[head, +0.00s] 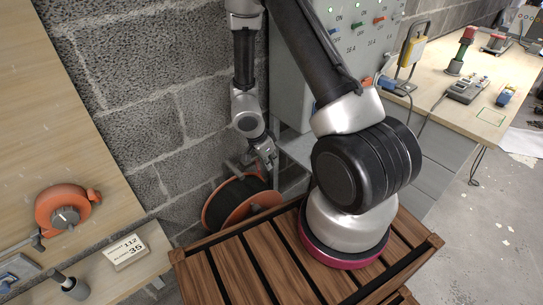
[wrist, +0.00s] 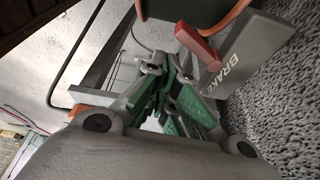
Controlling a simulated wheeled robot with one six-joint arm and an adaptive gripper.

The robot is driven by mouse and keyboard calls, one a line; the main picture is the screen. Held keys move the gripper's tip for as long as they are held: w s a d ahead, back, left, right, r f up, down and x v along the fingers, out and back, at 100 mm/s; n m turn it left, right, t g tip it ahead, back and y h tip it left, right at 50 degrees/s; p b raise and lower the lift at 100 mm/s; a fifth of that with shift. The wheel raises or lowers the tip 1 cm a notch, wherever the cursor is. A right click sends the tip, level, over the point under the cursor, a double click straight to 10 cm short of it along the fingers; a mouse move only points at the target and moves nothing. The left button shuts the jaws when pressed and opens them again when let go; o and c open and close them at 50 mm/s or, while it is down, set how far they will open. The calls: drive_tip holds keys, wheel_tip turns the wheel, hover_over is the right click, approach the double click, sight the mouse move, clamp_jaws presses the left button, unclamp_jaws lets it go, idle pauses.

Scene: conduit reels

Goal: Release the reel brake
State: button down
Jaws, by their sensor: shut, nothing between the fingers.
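The cable reel (head: 268,199), with orange flanges and dark cable wound on it, stands low by the block wall in the head view. In the wrist view part of its orange rim (wrist: 238,14) shows at the top. A red lever (wrist: 198,45) sits beside a grey plate (wrist: 243,55) marked BRAKE. My gripper (head: 268,157) is just above the reel in the head view. In the wrist view my gripper (wrist: 168,85), with green pads, is shut and empty, its tips close to the red lever. I cannot tell whether they touch it.
The block wall (head: 150,75) is close behind the reel. A grey cabinet (head: 300,95) with switches stands right of my gripper. An orange reel-like device (head: 68,208) is on the wooden panel at left. A workbench (head: 475,95) with tools stands at the right.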

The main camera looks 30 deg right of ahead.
drive_tip(key=shift+w+d, duration=0.1)
drive_tip(key=shift+w+d, duration=0.2)
drive_tip(key=shift+w, duration=0.45)
drive_tip(key=shift+d, duration=0.1)
wheel_tip(320, 180, up, 9)
drive_tip(key=shift+d+r, duration=0.2)
drive_tip(key=shift+d, duration=0.05)
idle(0.5)
drive_tip(key=shift+s, duration=0.1)
idle(0.3)
